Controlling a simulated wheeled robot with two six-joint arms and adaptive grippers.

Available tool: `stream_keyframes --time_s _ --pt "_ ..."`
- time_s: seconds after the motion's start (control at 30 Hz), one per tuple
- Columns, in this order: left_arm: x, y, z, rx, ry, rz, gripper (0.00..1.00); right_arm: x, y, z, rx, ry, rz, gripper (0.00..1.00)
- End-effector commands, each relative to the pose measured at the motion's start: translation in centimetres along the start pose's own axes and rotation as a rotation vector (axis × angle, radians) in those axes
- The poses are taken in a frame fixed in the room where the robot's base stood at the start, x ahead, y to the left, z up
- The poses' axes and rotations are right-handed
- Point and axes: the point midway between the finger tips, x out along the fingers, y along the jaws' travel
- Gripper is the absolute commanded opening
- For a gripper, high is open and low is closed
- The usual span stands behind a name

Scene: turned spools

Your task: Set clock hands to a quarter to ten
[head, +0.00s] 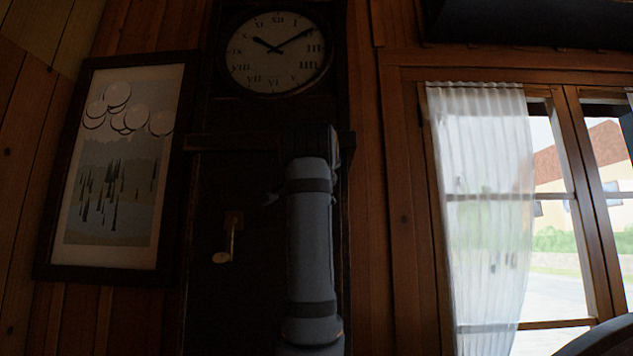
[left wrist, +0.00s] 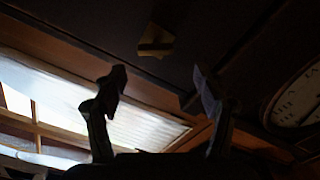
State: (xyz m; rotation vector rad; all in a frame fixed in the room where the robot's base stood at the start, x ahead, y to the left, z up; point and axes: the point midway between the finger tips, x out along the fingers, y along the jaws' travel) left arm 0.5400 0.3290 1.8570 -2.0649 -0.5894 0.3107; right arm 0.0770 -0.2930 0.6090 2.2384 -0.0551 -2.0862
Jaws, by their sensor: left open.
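A tall dark clock case stands against the wall, with a round pale dial (head: 262,68) at its top in the head view. The short hand (head: 263,43) points near ten and the long hand (head: 298,38) near two. A crank with a pale knob (head: 221,257) hangs below a small brownish plate (head: 233,217) on the case front. My left arm rises in front of the case; its gripper is mostly hidden there. In the left wrist view my left gripper (left wrist: 160,88) is open and empty, with a small brownish piece (left wrist: 155,42) beyond the fingers. The dial's edge (left wrist: 296,98) shows at right.
A framed picture (head: 115,160) hangs left of the clock. A window with a white curtain (head: 485,210) is on the right. A dark curved object (head: 608,340) is at the bottom right. The wooden wall between clock and window is bare.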

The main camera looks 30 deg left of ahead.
Motion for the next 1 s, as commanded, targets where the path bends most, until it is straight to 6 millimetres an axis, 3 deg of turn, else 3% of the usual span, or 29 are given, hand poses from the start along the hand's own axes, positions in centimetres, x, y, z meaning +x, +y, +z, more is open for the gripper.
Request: stream_keyframes --time_s 0.03,0.2,0.4,0.63,0.77,1.0 --pt "1.3 -0.5 -0.2 0.002 -0.005 0.003 0.72 -1.4 0.3 0.1 -0.001 -0.002 0.002 0.4" --pt "4.2 -0.4 -0.2 0.001 -0.003 0.002 0.72 -3.0 -0.1 -1.7 0.003 0.023 -0.005 0.4" --pt "5.7 0.0 0.0 0.001 -0.001 0.001 0.72 -3.7 -1.6 -4.9 0.013 0.072 -0.023 0.4" --pt "5.8 0.1 0.1 0.0 -0.001 0.001 0.72 -3.5 -1.1 -2.9 0.009 0.041 -0.017 0.4" --pt "5.8 0.1 0.0 0.0 -0.001 0.001 0.55 -3.5 -0.8 -1.5 0.006 0.02 -0.013 0.4" --pt "5.8 0.1 0.0 0.0 -0.001 0.002 0.23 -3.5 -0.7 -2.4 0.007 0.034 -0.012 0.4"
